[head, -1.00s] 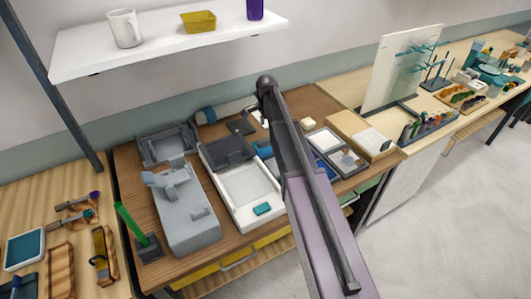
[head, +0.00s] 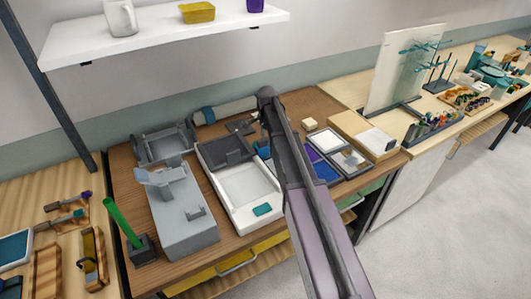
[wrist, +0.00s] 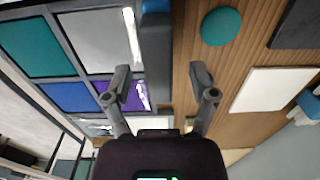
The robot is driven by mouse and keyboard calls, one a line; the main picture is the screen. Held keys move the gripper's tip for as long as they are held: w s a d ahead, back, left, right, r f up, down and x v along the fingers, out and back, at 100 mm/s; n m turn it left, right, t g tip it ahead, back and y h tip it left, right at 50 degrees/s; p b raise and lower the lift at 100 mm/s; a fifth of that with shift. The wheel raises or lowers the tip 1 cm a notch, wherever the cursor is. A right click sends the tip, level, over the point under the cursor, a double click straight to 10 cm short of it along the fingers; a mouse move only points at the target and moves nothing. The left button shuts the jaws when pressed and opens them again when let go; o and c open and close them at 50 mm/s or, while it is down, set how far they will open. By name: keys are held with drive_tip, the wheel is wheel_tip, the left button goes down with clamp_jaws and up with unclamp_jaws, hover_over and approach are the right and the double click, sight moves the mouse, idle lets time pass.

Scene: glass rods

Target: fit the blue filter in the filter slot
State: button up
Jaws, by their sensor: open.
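The blue filter (wrist: 68,97) lies flat in a grey-framed tray (wrist: 82,79) at the left of the wrist view, beside teal, whitish and purple squares. A blue square, probably this filter, shows partly behind my arm in the head view (head: 326,172). My gripper (wrist: 160,88) is open and empty, with one finger over the tray's purple square and the other over bare wood. In the head view my arm hides most of the gripper. I cannot tell for sure which part is the filter slot; a grey instrument (head: 183,215) with a small raised bracket stands on the left.
A white-framed device (head: 245,190) with a dark lid stands left of my arm. A green rod (head: 122,222) stands tilted in a dark holder. A teal disc (wrist: 221,27) and a white square (wrist: 275,90) lie on the wood. A shelf (head: 170,35) hangs above.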

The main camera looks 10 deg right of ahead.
sight(267, 144)
idle(0.4)
drive_tip(key=shift+s+f+b, duration=0.15)
drive_tip(key=shift+f+b, duration=2.45)
drive_tip(key=shift+f, duration=0.05)
clamp_jaws()
